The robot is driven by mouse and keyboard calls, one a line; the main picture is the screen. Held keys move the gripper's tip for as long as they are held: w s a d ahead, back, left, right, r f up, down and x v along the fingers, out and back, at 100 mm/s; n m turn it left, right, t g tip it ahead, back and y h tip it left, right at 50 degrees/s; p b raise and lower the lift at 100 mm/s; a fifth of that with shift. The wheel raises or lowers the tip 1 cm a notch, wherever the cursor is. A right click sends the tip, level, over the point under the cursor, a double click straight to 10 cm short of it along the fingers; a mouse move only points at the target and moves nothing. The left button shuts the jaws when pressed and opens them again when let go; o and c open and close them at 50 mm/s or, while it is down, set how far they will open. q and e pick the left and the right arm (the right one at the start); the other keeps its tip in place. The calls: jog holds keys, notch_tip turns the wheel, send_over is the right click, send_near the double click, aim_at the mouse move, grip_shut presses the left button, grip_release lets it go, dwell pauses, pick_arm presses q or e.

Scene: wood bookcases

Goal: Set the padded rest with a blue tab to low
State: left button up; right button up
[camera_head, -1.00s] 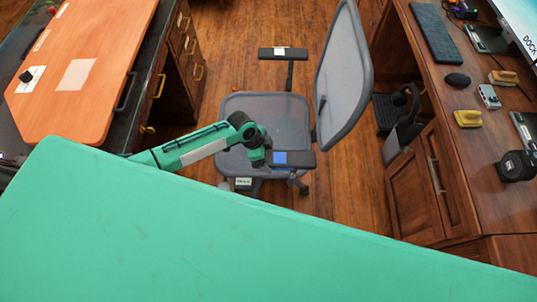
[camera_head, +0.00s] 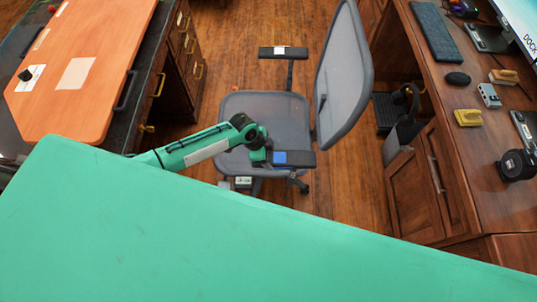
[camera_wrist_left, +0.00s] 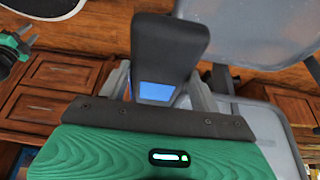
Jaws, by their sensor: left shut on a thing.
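The padded rest with a blue tab (camera_head: 303,159) is the near dark armrest of a grey mesh office chair (camera_head: 265,118). Its blue tab (camera_head: 280,157) faces up in the head view. In the left wrist view the rest (camera_wrist_left: 170,42) is large and dark, with the blue tab (camera_wrist_left: 156,92) at its near end. My left gripper (camera_head: 261,157) is at the rest's left end, shut on it, a finger on each side. The rest's support under the pad is mostly hidden.
The chair's other armrest (camera_head: 284,52) has a white tab. The tilted backrest (camera_head: 343,75) stands to the right. A wooden desk (camera_head: 480,165) with small devices is at right, an orange-topped desk (camera_head: 105,50) at left. Wood floor (camera_head: 345,195) lies open between.

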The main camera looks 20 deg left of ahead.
pick_arm(q)
notch_tip(320, 180, down, 6)
jog(key=b, duration=0.3)
jog(key=shift+b, duration=0.4)
jog(key=shift+s, duration=0.1)
jog(key=o, duration=1.4)
jog(key=shift+f, duration=0.1)
jog(key=v, duration=1.3)
jog(key=shift+a+r+b, duration=0.2)
jog(key=shift+r+b, duration=0.1)
jog(key=shift+r, duration=0.05)
